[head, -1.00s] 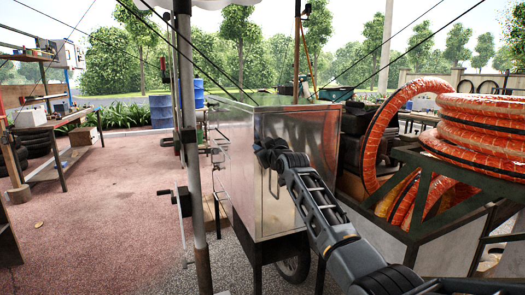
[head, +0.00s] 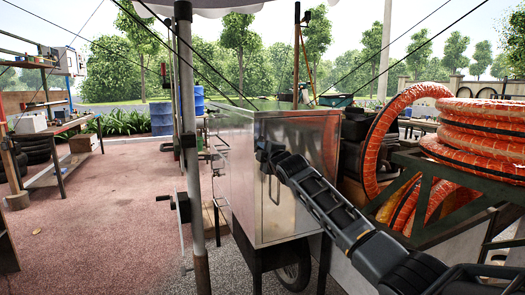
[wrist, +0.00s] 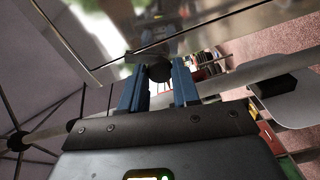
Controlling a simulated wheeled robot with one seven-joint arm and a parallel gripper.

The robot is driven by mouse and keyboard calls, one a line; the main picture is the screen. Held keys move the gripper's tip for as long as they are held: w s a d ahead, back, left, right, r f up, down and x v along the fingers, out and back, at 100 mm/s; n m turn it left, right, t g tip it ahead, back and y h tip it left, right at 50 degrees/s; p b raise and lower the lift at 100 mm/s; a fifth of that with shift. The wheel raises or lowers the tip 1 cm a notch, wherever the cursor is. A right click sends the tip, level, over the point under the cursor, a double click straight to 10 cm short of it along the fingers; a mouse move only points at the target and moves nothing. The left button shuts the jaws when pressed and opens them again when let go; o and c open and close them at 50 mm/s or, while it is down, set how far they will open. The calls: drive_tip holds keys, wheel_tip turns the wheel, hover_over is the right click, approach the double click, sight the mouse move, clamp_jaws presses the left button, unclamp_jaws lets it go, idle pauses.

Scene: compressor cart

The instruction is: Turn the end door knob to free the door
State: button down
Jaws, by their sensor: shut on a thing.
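The end door (head: 297,185) is a shiny metal panel on the near end of the compressor cart (head: 237,175). It looks closed in the head view. My gripper (head: 266,158) is at the upper left part of the door. In the wrist view, the two blue fingers of my gripper (wrist: 160,76) are on either side of the dark knob (wrist: 159,71) and shut on it. The knob stands out from the metal door face (wrist: 115,20). The arm hides the knob in the head view, and its exact angle is hard to tell.
A grey pole (head: 190,150) with a crank stands left of the cart. Orange hose coils (head: 485,130) on a dark green frame (head: 425,195) are close on the right. The reddish ground (head: 100,220) at left is open. A workbench (head: 60,135) stands far left.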

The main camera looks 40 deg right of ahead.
drive_tip(key=shift+n+p, duration=1.35)
drive_tip(key=shift+n, duration=1.25)
drive_tip(key=shift+f, duration=0.1)
drive_tip(key=c, duration=0.8)
unclamp_jaws()
drive_tip(key=shift+p+v, duration=0.45)
drive_tip(key=shift+v, duration=3.45)
